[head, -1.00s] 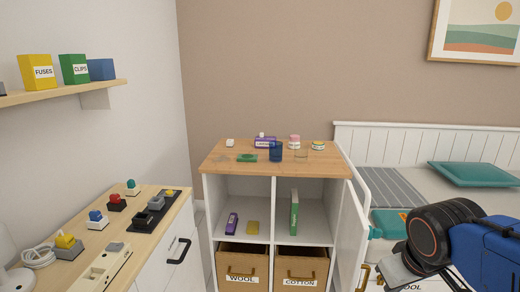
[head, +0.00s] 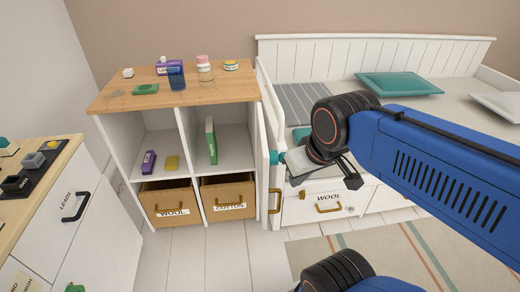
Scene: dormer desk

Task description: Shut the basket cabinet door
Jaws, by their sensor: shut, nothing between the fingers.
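The basket cabinet (head: 185,115) is white with a wooden top and open compartments. Its two lower compartments hold brown baskets, labelled WOOL (head: 170,202) and what reads as COTTON (head: 228,196). Its white door (head: 264,150) stands open at the right side, seen almost edge-on, with a brass handle (head: 275,201) low on it. My gripper (head: 300,175) is to the right of the door, shut and empty. I cannot tell whether it touches the door. My blue arm reaches in from the right, and its wrist hides part of the bed behind.
A white bed (head: 390,60) with a teal pillow (head: 400,85) and a drawer labelled WOOL (head: 328,198) stands right of the door. A desk unit (head: 50,215) stands at left. The pale floor (head: 230,250) before the cabinet is clear. A jar, blue cup and small items stand on top.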

